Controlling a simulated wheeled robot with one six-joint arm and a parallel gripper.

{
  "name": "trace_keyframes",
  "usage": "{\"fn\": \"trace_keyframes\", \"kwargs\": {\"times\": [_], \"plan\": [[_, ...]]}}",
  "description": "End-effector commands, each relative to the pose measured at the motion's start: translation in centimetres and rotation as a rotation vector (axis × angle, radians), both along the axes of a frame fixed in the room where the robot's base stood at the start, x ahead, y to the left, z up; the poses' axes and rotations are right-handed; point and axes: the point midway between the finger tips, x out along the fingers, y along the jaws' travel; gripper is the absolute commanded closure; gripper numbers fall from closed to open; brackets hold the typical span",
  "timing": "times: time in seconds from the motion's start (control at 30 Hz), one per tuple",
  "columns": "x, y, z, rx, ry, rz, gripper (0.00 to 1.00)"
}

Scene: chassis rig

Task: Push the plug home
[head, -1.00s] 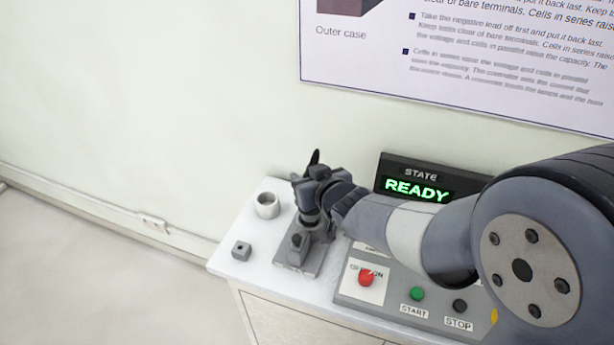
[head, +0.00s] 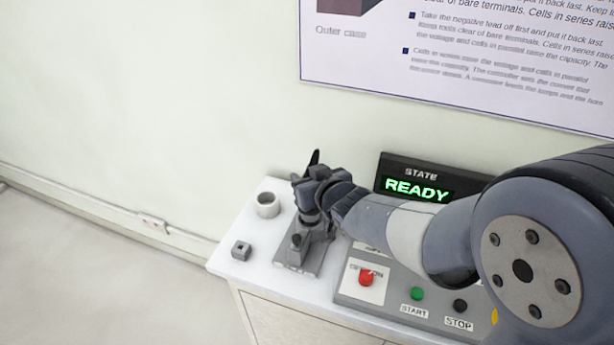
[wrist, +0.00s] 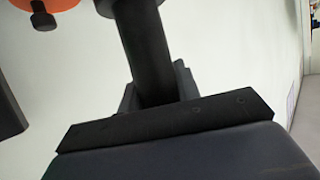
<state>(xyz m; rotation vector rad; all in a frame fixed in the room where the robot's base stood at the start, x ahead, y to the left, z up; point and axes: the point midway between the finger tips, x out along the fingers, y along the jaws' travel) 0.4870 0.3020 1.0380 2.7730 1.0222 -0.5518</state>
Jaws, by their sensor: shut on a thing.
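My gripper (head: 314,193) is above the grey fixture (head: 299,256) on the white bench top. It is shut on a black bar (wrist: 146,50), which runs up between the jaws in the wrist view. A dark pointed end sticks up above my gripper in the head view; I cannot tell whether it belongs to this bar. An orange part with a black knob (wrist: 44,20) shows at the top left of the wrist view. No plug can be made out for certain, and my gripper hides part of the fixture.
A pale round cup (head: 267,205) and a small grey block with a hole (head: 241,249) stand left of the fixture. To the right are a control panel with a red knob (head: 366,279), a green button (head: 417,294) and a black button (head: 459,305). A display (head: 416,189) reads READY.

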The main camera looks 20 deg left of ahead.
Motion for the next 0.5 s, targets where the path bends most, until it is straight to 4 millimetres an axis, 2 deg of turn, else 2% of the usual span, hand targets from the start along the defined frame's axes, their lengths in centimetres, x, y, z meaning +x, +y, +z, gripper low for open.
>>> {"fn": "trace_keyframes", "kwargs": {"times": [0.5], "plan": [[0.0, 0.0, -1.3, 0.001, -0.002, 0.000, 1.00]]}}
